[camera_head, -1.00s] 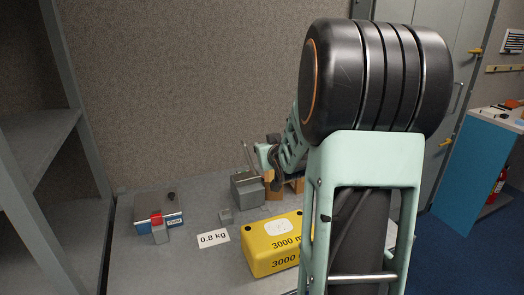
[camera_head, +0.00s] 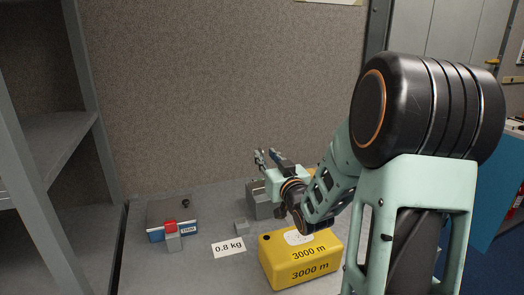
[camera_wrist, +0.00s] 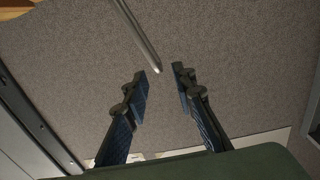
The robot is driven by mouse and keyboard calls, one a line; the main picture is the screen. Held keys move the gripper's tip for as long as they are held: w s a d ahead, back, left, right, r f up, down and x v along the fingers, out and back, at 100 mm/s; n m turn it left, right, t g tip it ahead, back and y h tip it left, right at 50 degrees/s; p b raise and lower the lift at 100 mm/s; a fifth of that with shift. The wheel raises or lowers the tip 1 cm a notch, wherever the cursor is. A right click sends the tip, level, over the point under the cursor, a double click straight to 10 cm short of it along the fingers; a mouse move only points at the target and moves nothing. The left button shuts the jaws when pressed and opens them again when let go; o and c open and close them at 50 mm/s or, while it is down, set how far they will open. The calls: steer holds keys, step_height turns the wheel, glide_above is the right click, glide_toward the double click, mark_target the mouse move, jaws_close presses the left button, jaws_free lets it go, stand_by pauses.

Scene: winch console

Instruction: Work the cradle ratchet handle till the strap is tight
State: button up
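The cradle ratchet appears to be the grey metal block (camera_head: 259,203) on the bench, partly hidden behind my gripper and forearm. A thin metal rod, seemingly its handle (camera_wrist: 138,35), enters the wrist view from the top, and its free end lies just beyond the gap between my fingertips. My gripper (camera_wrist: 160,82) has its two dark fingers apart with nothing held between them. In the head view my gripper (camera_head: 267,158) is above the grey block, fingers pointing up and left. I cannot make out the strap.
A yellow 3000 m block (camera_head: 305,263) sits close in front of my wrist. A grey shelf (camera_head: 60,145) stands far left.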

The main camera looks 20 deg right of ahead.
mark_target(263, 152)
steer(key=shift+w, duration=2.5)
jaws_close()
